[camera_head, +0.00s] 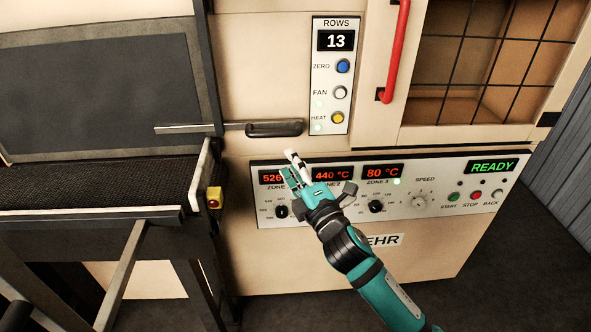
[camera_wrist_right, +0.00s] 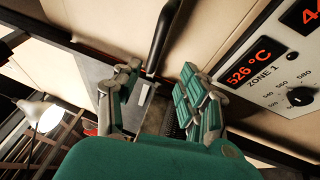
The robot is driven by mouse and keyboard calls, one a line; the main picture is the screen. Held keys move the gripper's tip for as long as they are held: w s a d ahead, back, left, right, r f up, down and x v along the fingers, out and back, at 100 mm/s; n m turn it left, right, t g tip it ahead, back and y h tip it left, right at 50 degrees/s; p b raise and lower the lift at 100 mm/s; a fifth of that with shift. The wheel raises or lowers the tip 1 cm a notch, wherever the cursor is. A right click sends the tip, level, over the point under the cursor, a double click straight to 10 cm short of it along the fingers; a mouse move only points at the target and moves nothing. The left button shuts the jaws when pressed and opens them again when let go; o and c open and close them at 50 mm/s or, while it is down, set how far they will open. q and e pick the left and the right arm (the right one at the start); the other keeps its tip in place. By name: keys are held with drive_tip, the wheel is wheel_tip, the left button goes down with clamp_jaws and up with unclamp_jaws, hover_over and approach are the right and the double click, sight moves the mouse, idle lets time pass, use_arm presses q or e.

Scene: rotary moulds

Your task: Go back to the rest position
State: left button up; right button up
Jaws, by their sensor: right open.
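My right gripper (camera_head: 297,170) is in front of the oven's control panel (camera_head: 455,199), covering part of the zone 1 and zone 2 readouts. In the right wrist view its two fingers (camera_wrist_right: 155,100) are apart with nothing between them. A black handle (camera_head: 274,128) on the oven front lies just above and left of the gripper in the head view. The same dark handle (camera_wrist_right: 163,38) shows beyond the fingertips in the wrist view. Whether a finger touches it I cannot tell. My left gripper is not in view.
A conveyor (camera_head: 90,187) with a dark belt and metal frame stands at the left. A red handle (camera_head: 394,55) is on the door at the upper right. The rows panel (camera_head: 319,75) shows 13. A yellow box with a red button (camera_head: 214,198) sits on the conveyor's end.

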drive_tip(key=shift+s+d+f, duration=0.1)
drive_tip(key=shift+s+d, duration=0.15)
drive_tip(key=shift+s, duration=0.35)
drive_tip(key=s+d+f+m+g+h+p, duration=0.1)
drive_tip(key=d+f+m+g+h, duration=0.2)
drive_tip(key=f, duration=1)
drive_tip(key=d+f+m+g+h, duration=0.15)
drive_tip(key=d+f+m, duration=0.25)
drive_tip(key=f, duration=0.9)
drive_tip(key=s+d+f+m+g+h, duration=0.1)
drive_tip(key=s+d+f+m+g, duration=0.1)
drive_tip(key=s+f, duration=0.45)
drive_tip(key=s+d+f+m+g, duration=0.2)
drive_tip(key=s+d+f, duration=0.1)
drive_tip(key=f, duration=0.6)
drive_tip(key=s+d+f+m+g+h+p, duration=0.1)
drive_tip(key=s+d+f+m+g, duration=0.15)
drive_tip(key=s+f, duration=0.65)
drive_tip(key=s+d+f+m+g+h, duration=0.1)
drive_tip(key=s+d+f+m+g, duration=0.15)
drive_tip(key=s+f, duration=0.6)
drive_tip(key=s+d+f+m+g, duration=0.1)
drive_tip(key=s+f+m+g, duration=0.1)
drive_tip(key=s, duration=1)
drive_tip(key=s+d+f+m+g, duration=0.1)
drive_tip(key=s+f+m+g, duration=0.1)
drive_tip(key=s, duration=1)
drive_tip(key=shift+s+d+f+m+p, duration=0.15)
drive_tip(key=shift+s+f+m+p, duration=0.2)
drive_tip(key=shift+m, duration=0.15)
